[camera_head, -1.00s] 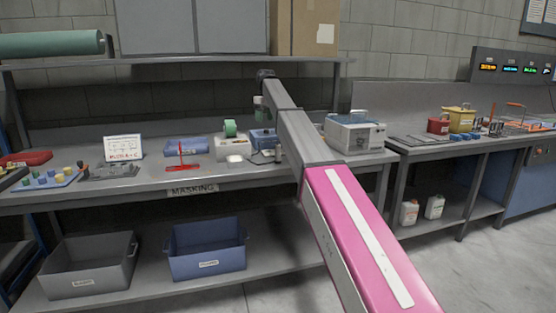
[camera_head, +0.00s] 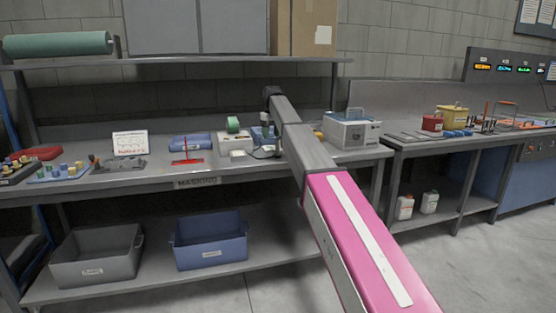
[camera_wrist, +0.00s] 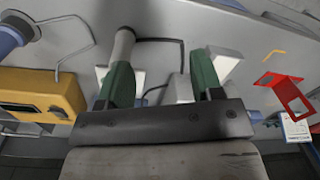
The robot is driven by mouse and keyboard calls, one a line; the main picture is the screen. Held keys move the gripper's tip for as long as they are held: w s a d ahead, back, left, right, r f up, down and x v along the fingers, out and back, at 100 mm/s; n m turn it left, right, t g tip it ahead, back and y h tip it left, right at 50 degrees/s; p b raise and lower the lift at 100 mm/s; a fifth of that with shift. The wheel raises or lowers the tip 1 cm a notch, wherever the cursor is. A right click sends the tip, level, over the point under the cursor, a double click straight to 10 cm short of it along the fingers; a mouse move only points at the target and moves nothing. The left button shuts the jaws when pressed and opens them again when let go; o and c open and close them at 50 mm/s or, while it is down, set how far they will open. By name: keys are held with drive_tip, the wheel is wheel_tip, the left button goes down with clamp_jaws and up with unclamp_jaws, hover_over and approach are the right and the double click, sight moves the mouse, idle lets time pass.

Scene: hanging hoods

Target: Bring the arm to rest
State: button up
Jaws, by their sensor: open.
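My arm reaches forward over the masking bench (camera_head: 110,188) in the head view. My gripper shows clearly in the wrist view (camera_wrist: 163,82), with its two green fingers spread apart. Nothing is clasped between them. Bench items and a thin dark cable show beyond the fingers; I cannot tell the exact height above them. In the head view the fingers are mostly hidden by my arm.
The bench holds a red stand (camera_head: 187,156), a tape dispenser (camera_head: 235,144), a white sign (camera_head: 130,143) and a grey machine (camera_head: 352,131). A shelf (camera_head: 180,61) runs above. A grey bin (camera_head: 97,258) and a blue bin (camera_head: 210,242) sit below.

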drive_tip(key=s+d+f+m, duration=0.2)
drive_tip(key=s+d+f, duration=0.4)
drive_tip(key=s+f, duration=0.4)
drive_tip(key=s+d+f+m, duration=0.2)
drive_tip(key=s+d+f, duration=0.45)
drive_tip(key=f, duration=0.65)
drive_tip(key=s+d+f+m, duration=0.1)
drive_tip(key=s+d+f, duration=0.4)
drive_tip(key=s+f, duration=0.6)
drive_tip(key=s+d+f+m, duration=0.1)
drive_tip(key=s+d+f, duration=0.1)
drive_tip(key=s+f, duration=0.2)
drive_tip(key=s+d+f+m, duration=0.1)
drive_tip(key=s+f, duration=0.3)
drive_tip(key=s, duration=0.7)
drive_tip(key=shift+s+d+m, duration=0.25)
drive_tip(key=shift+d+m, duration=0.15)
drive_tip(key=shift+d, duration=0.4)
